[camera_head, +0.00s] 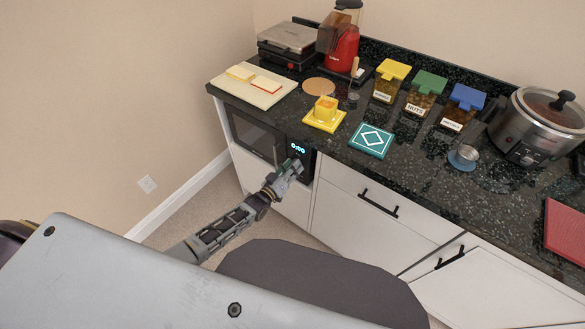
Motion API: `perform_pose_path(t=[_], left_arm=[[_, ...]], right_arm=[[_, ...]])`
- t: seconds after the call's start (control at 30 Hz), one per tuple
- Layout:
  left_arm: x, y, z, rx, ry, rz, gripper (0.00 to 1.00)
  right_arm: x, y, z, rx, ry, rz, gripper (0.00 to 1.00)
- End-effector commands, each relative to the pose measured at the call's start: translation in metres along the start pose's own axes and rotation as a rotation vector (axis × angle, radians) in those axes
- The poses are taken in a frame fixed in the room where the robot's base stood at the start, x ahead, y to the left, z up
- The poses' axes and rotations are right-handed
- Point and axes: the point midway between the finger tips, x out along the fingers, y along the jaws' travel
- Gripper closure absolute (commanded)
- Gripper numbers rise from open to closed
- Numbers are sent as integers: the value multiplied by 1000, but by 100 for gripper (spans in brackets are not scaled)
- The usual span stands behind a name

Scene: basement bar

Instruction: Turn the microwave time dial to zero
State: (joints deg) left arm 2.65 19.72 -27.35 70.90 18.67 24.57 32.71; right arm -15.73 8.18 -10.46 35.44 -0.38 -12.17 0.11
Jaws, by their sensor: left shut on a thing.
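The microwave (249,130) is built in under the counter at the left, with a dark door and a dark control panel on its right. Its lit display (298,148) reads 0:00. My left gripper (292,166) is at the control panel just below the display, shut on the time dial. The dial itself is hidden behind the fingers, so I cannot see its pointer or angle. My right gripper is not in view.
The dark counter (415,165) above holds a cutting board (272,96), a yellow coaster (323,125), a teal tile (371,140), lidded jars and a slow cooker (540,130). White drawers (365,205) with black handles are right of the microwave.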

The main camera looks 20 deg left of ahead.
Motion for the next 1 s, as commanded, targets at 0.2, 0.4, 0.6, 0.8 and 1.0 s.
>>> perform_pose_path(t=[0.2, 0.4, 0.6, 0.8, 1.0], left_arm=[[0, -1, 1, 0, -1, -2, 43], [0, 0, 0, 1, -1, -1, 43], [-1, 0, 0, 1, 0, -1, 43], [-9, -1, 1, 1, -1, -1, 43], [-24, 0, 1, 0, -2, -1, 43]], right_arm=[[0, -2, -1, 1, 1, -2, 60], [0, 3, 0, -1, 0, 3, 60], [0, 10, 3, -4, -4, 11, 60], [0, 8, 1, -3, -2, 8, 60], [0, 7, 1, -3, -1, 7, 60]])
